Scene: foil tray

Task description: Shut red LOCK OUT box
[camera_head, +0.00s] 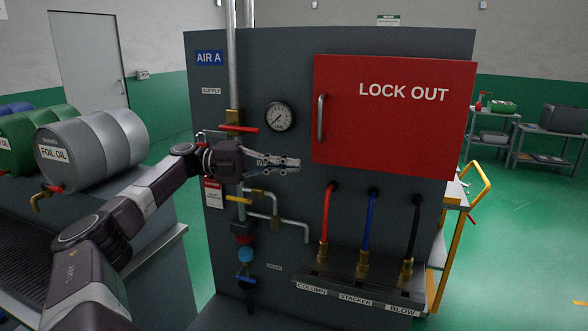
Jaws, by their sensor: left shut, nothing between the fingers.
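The red LOCK OUT box (395,118) is on the upper right of the grey panel. Its red door lies flat across the front and looks closed, with no gap that I can see. A vertical metal handle (321,118) is on the door's left side. My left gripper (298,163) is shut and empty, in front of the panel, just left of the box's lower left corner and below the handle. It appears apart from the door, though the depth is hard to tell. My right gripper is not in view.
A pressure gauge (279,116), a red valve lever (239,128) and pipes are close around my left gripper. Red, blue and black hoses (369,220) run below the box.

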